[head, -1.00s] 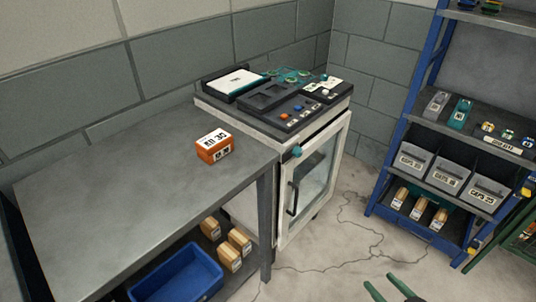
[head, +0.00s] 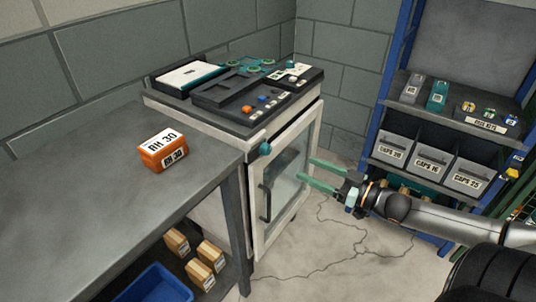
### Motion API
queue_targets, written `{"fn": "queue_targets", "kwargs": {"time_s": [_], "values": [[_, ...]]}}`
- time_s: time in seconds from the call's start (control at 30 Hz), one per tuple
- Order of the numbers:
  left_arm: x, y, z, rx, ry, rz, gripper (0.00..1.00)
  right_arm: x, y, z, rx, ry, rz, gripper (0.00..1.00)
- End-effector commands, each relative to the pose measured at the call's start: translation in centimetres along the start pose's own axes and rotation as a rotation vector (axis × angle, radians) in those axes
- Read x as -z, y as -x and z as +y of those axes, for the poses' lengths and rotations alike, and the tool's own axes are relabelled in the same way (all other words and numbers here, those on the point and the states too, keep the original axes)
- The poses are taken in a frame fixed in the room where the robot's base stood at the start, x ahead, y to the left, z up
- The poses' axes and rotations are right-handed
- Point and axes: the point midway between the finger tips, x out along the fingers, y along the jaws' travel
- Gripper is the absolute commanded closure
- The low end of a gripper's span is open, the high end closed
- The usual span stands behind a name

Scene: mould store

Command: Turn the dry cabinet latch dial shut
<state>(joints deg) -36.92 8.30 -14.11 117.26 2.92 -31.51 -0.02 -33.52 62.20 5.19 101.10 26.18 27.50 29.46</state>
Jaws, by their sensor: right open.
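The dry cabinet (head: 257,217) is a white-framed box with a glass door, standing at the right end of the grey bench. Its door looks closed, with a dark vertical handle (head: 265,202) at the left side. The teal latch dial (head: 265,148) sits at the door's upper left corner. My right gripper (head: 307,169) comes in from the right with its two green fingers apart and empty. It points left in front of the glass door, to the right of the dial and apart from it in the picture. My left gripper is not in view.
A grey bench (head: 75,190) holds an orange box (head: 163,151). Black trays (head: 232,92) lie on the cabinet top. A blue bin (head: 152,285) and small cartons (head: 204,276) sit below the bench. A blue shelf rack (head: 375,105) with grey bins stands right. Floor before the cabinet is clear.

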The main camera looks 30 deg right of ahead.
Motion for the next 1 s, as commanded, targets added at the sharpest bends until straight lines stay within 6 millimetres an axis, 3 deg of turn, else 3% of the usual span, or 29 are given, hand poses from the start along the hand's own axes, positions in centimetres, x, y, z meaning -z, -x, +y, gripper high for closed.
{"fn": "queue_targets", "kwargs": {"time_s": [0.7, 0.87, 1.0], "values": [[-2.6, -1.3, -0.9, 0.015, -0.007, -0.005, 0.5, -0.1, -7.8, 0.0, 0.0, 0.002, 0.001, 0.31], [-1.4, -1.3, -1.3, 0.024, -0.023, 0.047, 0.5, -0.1, -9.4, 0.0, 0.0, 0.004, 0.002, 0.31], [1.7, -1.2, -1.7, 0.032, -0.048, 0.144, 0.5, -0.1, -10.5, 0.0, -0.001, 0.001, 0.001, 0.31]]}}
